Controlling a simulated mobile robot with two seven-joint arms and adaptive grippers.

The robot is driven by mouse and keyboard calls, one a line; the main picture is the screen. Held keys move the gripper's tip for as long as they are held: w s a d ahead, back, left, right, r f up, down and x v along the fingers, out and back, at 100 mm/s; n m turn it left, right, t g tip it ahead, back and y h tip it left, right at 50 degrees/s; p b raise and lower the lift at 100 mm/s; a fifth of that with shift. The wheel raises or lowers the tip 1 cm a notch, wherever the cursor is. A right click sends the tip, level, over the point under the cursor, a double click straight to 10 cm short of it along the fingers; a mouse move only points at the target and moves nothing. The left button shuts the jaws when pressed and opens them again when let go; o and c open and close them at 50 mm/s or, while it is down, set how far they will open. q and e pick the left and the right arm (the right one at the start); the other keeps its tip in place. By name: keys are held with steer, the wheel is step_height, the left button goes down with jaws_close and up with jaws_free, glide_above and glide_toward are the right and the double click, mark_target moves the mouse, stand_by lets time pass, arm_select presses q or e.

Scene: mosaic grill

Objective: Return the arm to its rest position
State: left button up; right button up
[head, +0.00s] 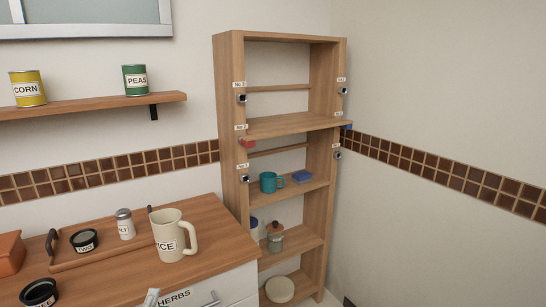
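Neither of my grippers can be made out in the head view, and no arm of mine is clearly visible. A small pale grey piece (151,298) shows at the bottom edge in front of the counter, left of the HERBS label. It is cut off, and I cannot tell what it belongs to.
A wooden counter (110,279) holds a tray, a white mug (173,235), a salt shaker (125,224) and dark-lidded jars. A wooden shelf unit (232,130) stands right of it with a teal mug (270,182) and jars.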

arm_select(q)
steer(key=s+d+f+m+g+h, duration=0.1)
steer(key=s+d+f+m+g, duration=0.1)
steer(key=s+f+m, duration=0.3)
steer(key=s+d+f+m+g, duration=0.2)
steer(key=s+f+m+g, duration=0.2)
steer(key=f+m, duration=0.5)
steer(key=s+d+f+m+g+h, duration=0.1)
steer(key=s+d+f+m+g, duration=0.1)
steer(key=s+f+m, duration=0.6)
step_height(320, 180, down, 5)
steer(key=shift+s+r+g+h, duration=0.2)
steer(key=shift+g+h, duration=0.1)
steer(key=shift+g, duration=0.6)
